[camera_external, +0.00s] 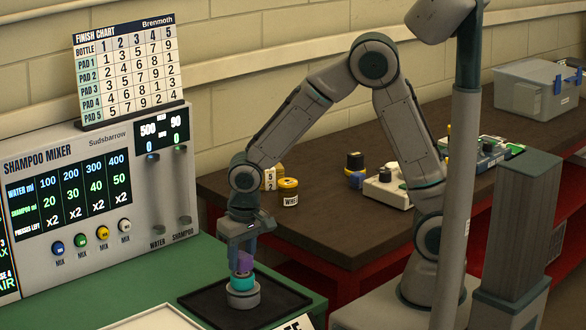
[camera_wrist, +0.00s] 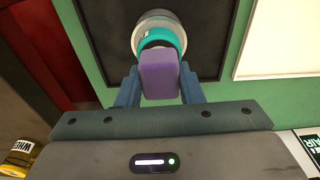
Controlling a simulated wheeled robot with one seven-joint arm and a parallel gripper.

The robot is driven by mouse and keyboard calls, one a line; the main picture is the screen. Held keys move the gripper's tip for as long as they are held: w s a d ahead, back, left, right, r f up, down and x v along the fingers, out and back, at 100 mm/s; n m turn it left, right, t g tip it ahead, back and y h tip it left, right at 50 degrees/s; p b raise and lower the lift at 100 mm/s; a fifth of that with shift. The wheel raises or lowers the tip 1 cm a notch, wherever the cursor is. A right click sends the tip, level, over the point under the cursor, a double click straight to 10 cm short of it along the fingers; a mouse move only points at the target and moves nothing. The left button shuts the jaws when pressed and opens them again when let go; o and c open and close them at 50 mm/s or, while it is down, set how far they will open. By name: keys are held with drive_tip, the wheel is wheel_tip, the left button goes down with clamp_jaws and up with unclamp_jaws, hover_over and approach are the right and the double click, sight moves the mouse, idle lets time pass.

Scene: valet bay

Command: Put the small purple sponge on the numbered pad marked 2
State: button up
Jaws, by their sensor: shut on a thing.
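The small purple sponge (camera_external: 244,262) is between the fingers of my gripper (camera_external: 241,247), which is shut on it. In the wrist view the sponge (camera_wrist: 159,74) sits between the two blue fingers of my gripper (camera_wrist: 158,88). Directly below it is a teal round piece (camera_external: 242,283) on a grey round base (camera_external: 243,298). In the wrist view the sponge overlaps the edge of the teal piece (camera_wrist: 168,36); I cannot tell whether they touch. No pad with a readable number 2 shows.
The grey base stands on a black mat (camera_external: 199,301) on the green bench (camera_external: 205,262). A shampoo mixer (camera_external: 70,205) with a finish chart (camera_external: 128,70) stands behind left. A yellow tin (camera_external: 287,190) is on the dark bench at right. A white board (camera_wrist: 275,45) lies beside the mat.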

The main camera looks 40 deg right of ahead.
sight(243, 261)
drive_tip(key=shift+f, duration=0.5)
drive_tip(key=shift+f, duration=0.1)
drive_tip(key=o, duration=1)
wheel_tip(243, 261, up, 12)
drive_tip(key=s, duration=0.1)
drive_tip(key=shift+t, duration=0.8)
drive_tip(key=s+d+r, duration=0.1)
drive_tip(key=s+d, duration=0.2)
drive_tip(key=d, duration=0.5)
drive_tip(key=s+d+r, duration=0.1)
drive_tip(key=s+d, duration=0.2)
drive_tip(key=d, duration=0.6)
drive_tip(key=s+d+r, duration=0.1)
drive_tip(key=s+d, duration=0.3)
drive_tip(key=d, duration=0.4)
drive_tip(key=shift+d+r, duration=0.1)
drive_tip(key=shift+d, duration=0.3)
